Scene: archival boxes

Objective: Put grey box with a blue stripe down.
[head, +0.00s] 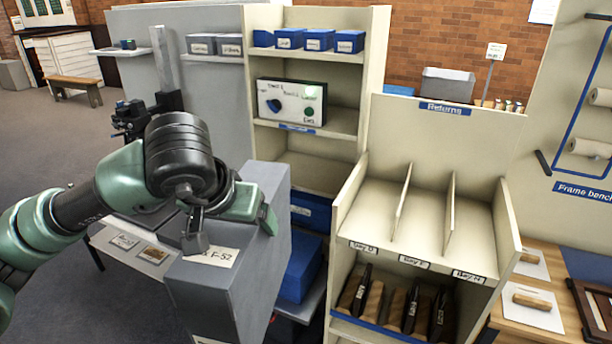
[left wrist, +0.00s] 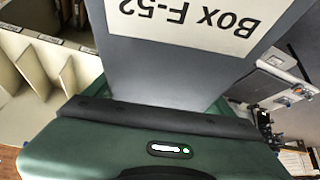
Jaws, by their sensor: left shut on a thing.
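My left gripper (head: 232,228) is shut on a large grey box (head: 262,275) and holds it in front of the shelving, left of the returns unit. The box is roughly upright, and its white label ends in "F-52". In the left wrist view the grey box (left wrist: 175,70) fills the space beyond my gripper's green body (left wrist: 150,150), and its label reads "Box F-52" upside down. I see no blue stripe on the faces in view; the gripper hides part of the box. I cannot tell what is under it. My right gripper is not in view.
The Returns unit (head: 447,107) has three empty upper bays behind labels, with dark items in its lower part. A cream shelf (head: 375,60) holds blue boxes and a control panel (head: 291,102). A blue box (head: 300,268) sits low behind the held box. A bench (head: 540,262) stands right.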

